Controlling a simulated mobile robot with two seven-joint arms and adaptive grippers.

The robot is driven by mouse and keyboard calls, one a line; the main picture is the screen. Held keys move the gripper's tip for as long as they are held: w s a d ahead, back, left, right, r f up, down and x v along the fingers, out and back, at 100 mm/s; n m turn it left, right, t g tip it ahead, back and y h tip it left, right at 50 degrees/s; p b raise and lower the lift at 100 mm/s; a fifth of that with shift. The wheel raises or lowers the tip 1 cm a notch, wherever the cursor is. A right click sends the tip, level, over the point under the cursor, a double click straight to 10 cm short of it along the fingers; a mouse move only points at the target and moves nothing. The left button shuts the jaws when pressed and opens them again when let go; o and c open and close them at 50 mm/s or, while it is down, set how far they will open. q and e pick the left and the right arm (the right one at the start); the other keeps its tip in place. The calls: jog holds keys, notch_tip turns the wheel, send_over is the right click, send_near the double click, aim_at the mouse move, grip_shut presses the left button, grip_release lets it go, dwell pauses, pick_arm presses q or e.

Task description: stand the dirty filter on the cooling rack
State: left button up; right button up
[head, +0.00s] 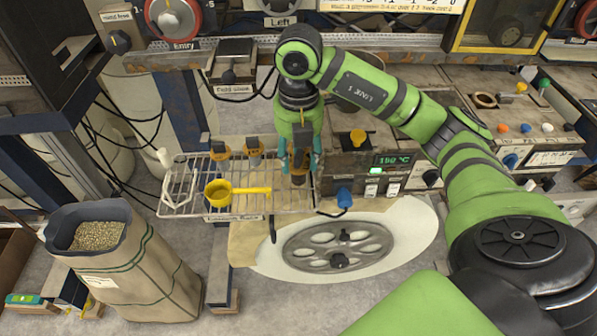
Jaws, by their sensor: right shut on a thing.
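The cooling rack (187,203) is a wire shelf left of centre with a label on its front edge. My right gripper (300,163) points down over the rack's right end, its teal fingers shut on a small dark piece with some orange, apparently the dirty filter (298,179). The piece looks upright and partly hidden by the fingers; I cannot tell whether it touches the rack. Two similar dark and orange pieces (220,154) and (253,151) stand at the rack's back. My left gripper is not in view.
A yellow scoop (217,192) lies on the rack's front, left of my gripper. A control box (362,163) reading about 190 °C stands close on the right. Below are a round metal plate (338,246) and, at left, a sack of pellets (130,262).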

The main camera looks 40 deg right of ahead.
aim_at(299, 173)
jog(key=shift+f+p, duration=0.35)
jog(key=shift+f, duration=2.05)
jog(key=shift+f, duration=0.15)
jog(key=o, duration=1.1)
jog(key=shift+o, duration=0.2)
notch_tip(299, 173, up, 12)
jog(key=shift+r, duration=0.2)
